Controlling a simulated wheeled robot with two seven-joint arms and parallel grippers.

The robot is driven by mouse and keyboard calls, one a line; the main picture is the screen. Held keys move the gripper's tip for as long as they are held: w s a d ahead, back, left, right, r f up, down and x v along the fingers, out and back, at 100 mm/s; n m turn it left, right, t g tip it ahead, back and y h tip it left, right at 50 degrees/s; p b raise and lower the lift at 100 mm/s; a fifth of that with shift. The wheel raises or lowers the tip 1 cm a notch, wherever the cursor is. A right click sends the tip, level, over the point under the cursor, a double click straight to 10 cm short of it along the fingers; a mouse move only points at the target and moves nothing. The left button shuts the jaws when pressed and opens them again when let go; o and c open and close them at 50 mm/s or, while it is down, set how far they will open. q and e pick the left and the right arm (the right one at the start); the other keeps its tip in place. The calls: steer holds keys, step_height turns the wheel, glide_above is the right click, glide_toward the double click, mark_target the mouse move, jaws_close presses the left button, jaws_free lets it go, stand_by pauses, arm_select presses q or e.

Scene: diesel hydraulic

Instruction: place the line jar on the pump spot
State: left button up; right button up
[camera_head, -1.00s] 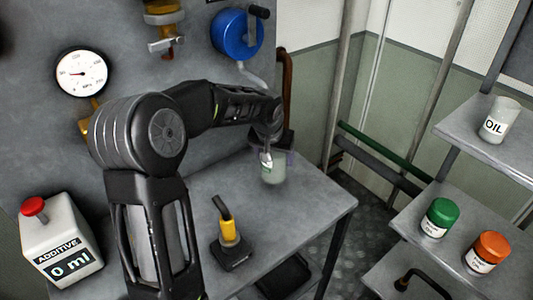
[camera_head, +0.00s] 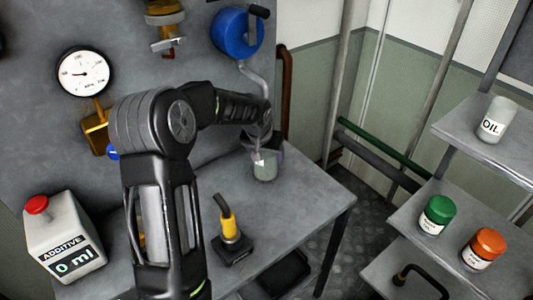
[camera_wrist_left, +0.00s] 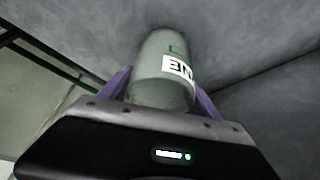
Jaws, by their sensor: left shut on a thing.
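My left gripper (camera_head: 262,148) reaches over the grey bench and is shut on a pale translucent jar (camera_head: 265,171). In the left wrist view the jar (camera_wrist_left: 162,68) stands between the two purple fingers, with a white label partly showing the letters "NE" turned over. The jar is at or just above the bench top, near the wall; I cannot tell whether it touches. The pump spot is not clearly visible. My right gripper is not in view.
A yellow-handled tool (camera_head: 230,230) stands on the bench (camera_head: 300,205) in front of the jar. An additive canister (camera_head: 62,240) is at the left. The right shelves hold an OIL jar (camera_head: 496,121), a green-lidded jar (camera_head: 437,214) and an orange-lidded jar (camera_head: 483,249). A blue reel (camera_head: 236,34) hangs above.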

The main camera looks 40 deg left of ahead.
arm_select(q)
steer(key=shift+f, duration=0.1)
steer(key=o, duration=1.5)
steer(key=shift+o, duration=0.2)
steer(key=shift+s+r, duration=0.1)
steer(key=shift+r, duration=0.4)
steer(key=v, duration=1.1)
steer(key=shift+s+d+r+b, duration=0.1)
steer(key=shift+s+d+b, duration=0.1)
steer(key=shift+b, duration=0.2)
steer(key=shift+a, duration=0.1)
